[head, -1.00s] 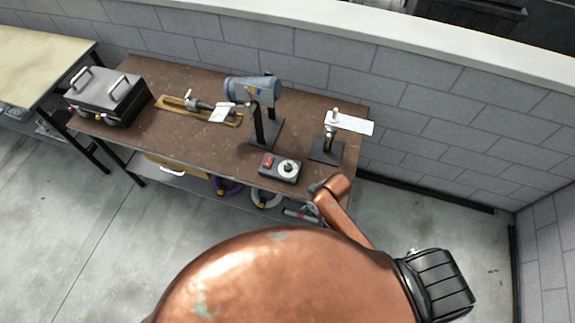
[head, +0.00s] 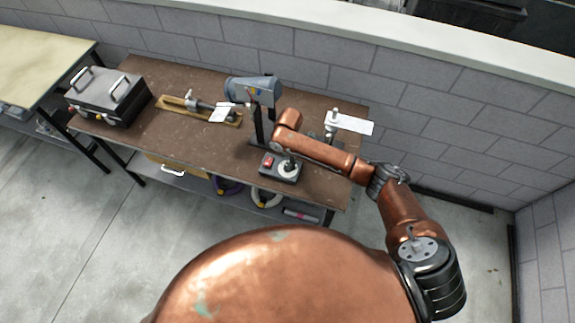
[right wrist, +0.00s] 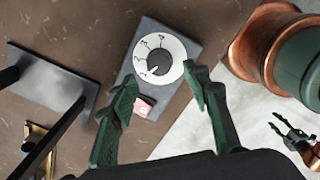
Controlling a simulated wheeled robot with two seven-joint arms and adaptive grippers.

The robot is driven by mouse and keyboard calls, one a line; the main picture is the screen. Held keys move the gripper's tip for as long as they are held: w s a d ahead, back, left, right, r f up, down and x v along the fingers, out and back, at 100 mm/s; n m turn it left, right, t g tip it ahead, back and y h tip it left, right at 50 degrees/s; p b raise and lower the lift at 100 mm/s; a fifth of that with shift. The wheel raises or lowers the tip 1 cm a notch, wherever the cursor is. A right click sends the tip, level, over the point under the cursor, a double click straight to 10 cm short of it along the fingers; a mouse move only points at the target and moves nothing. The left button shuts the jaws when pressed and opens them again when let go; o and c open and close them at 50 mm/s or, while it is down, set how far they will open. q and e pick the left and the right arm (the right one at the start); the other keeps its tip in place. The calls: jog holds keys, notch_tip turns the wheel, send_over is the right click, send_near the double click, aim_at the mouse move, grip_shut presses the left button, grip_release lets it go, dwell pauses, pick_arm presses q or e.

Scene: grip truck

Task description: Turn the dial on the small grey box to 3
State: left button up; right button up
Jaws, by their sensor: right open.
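The small grey box (head: 277,178) lies on the brown workbench near its front edge. Its top has a round white dial plate with a dark knob (right wrist: 158,62) and a red switch (right wrist: 145,106). My right gripper (head: 288,158) is over the dial from above. In the right wrist view its two green fingers (right wrist: 160,82) are apart, with the box between and beyond them and nothing held. Dark green fingers at the lower right, seemingly my left gripper (right wrist: 283,126), are away from the bench, too small to judge.
A blue-grey lamp-like device (head: 252,90) on a black stand is just behind the box. A second stand (head: 334,125) with a white plate is to the right, near my right arm. A grey case (head: 105,95) and a wooden board (head: 172,105) with a tool are farther left.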

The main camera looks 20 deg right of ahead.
notch_tip(320, 180, down, 5)
jog(key=shift+w+r, duration=0.1)
dwell(0.3)
jog(key=c, duration=1.2)
jog(key=shift+o, duration=0.2)
